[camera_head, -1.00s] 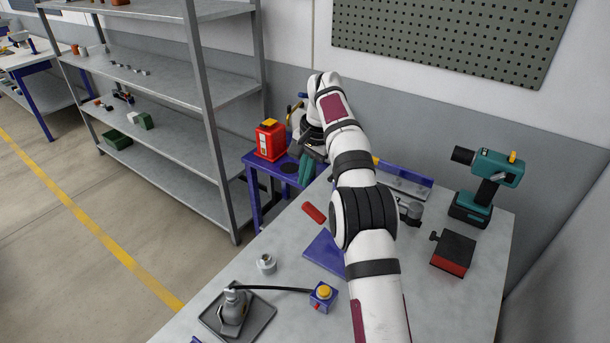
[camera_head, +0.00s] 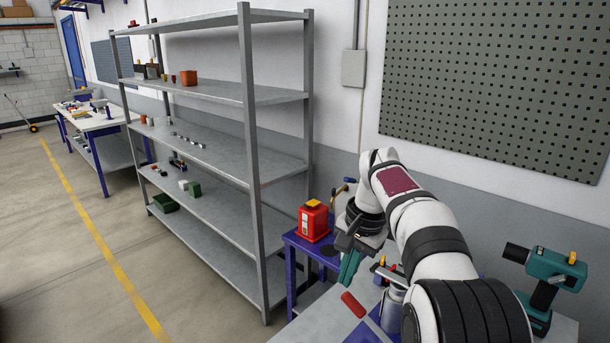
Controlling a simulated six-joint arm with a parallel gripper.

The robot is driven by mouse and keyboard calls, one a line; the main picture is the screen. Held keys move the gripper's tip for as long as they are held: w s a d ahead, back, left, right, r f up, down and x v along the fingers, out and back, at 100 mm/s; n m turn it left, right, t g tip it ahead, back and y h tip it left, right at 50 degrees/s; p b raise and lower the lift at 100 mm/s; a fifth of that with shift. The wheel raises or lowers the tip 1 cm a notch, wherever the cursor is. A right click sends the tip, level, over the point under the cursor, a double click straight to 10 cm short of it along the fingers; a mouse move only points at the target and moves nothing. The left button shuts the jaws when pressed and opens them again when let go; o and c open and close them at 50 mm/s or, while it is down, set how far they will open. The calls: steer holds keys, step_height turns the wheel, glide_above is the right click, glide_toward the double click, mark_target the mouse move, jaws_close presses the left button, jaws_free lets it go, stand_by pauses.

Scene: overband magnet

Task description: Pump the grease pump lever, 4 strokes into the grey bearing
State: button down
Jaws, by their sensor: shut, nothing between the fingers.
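My gripper (camera_head: 349,268), with green fingers, points down and is shut, with nothing between the fingers. It is beside the blue side table (camera_head: 304,248), near the end of the grey workbench. A red box with a yellow top (camera_head: 314,221) stands on that table, left of my gripper and apart from it. A part with a blue end and a yellowish piece (camera_head: 341,192) shows behind my wrist, mostly hidden. I cannot tell whether either belongs to the grease pump. I cannot make out a pump lever or a grey bearing in this view.
A grey metal shelf unit (camera_head: 249,130) with small items stands left of the side table. A red cylinder (camera_head: 353,304) lies on the workbench (camera_head: 315,326) near my gripper. A teal drill (camera_head: 550,285) is at the right. Open floor lies at the left.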

mark_target(354, 302)
steer(key=s+a+r+n, duration=0.1)
steer(key=s+a+r, duration=0.1)
steer(key=s, duration=1.4)
steer(key=s+a+f+n+g, duration=0.1)
steer(key=s+f, duration=0.3)
steer(key=s, duration=0.6)
steer(key=s+f, duration=0.4)
steer(key=s, duration=0.5)
steer(key=w+d+r+m+t+y, duration=0.1)
steer(key=w+d+r, duration=0.15)
steer(key=w, duration=0.85)
steer(key=w+d+r+m+t+y, duration=0.1)
steer(key=w+r, duration=0.3)
steer(key=w, duration=0.7)
steer(key=w+d, duration=0.4)
steer(key=w, duration=0.3)
steer(key=w+d+f+m+t, duration=0.1)
steer(key=w+d, duration=0.3)
steer(key=w, duration=0.4)
steer(key=shift+d, duration=0.35)
steer(key=x, duration=1.4)
steer(key=shift+w+r, duration=0.1)
steer(key=shift+w, duration=0.2)
steer(key=shift+a, duration=0.1)
